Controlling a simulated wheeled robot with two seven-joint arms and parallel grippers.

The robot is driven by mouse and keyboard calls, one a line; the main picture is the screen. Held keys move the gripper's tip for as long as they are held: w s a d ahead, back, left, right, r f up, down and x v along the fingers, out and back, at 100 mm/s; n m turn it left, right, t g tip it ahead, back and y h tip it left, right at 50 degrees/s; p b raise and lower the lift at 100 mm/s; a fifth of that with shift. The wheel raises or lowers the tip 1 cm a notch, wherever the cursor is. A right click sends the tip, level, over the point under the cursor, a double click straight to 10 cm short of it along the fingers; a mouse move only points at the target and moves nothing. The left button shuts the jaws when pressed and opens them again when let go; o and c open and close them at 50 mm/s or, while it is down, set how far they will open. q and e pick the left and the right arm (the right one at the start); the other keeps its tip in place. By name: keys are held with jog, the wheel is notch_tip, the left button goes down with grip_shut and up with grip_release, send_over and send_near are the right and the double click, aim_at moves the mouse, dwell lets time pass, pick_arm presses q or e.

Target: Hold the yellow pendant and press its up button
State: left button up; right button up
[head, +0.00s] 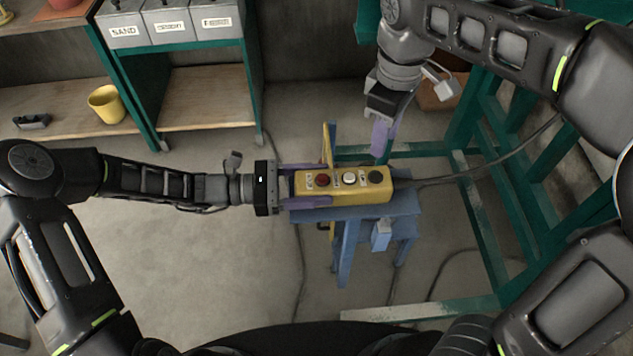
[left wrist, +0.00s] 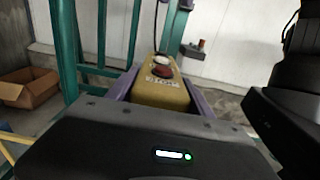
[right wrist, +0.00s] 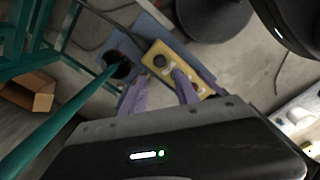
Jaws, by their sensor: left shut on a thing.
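The yellow pendant (head: 342,195) lies roughly level over a blue stand, with a red, a white and a black button in a row on its upper face. Its cable leaves from the right end. My left gripper (head: 325,184) is shut on the pendant's left end, purple fingers along both sides. The left wrist view shows the pendant (left wrist: 160,95) between the fingers. My right gripper (head: 381,150) is above and behind the pendant's right end, fingers pointing down. In the right wrist view its fingers (right wrist: 160,92) are apart and empty, one overlapping the pendant (right wrist: 182,58).
The blue stand (head: 347,212) is directly below the pendant; whether they touch is unclear. A green frame (head: 480,200) stands to the right. Shelves with labelled grey bins (head: 165,25) and a yellow bucket (head: 106,104) are at the back left. The floor at the left is clear.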

grip_shut()
dwell(1.6)
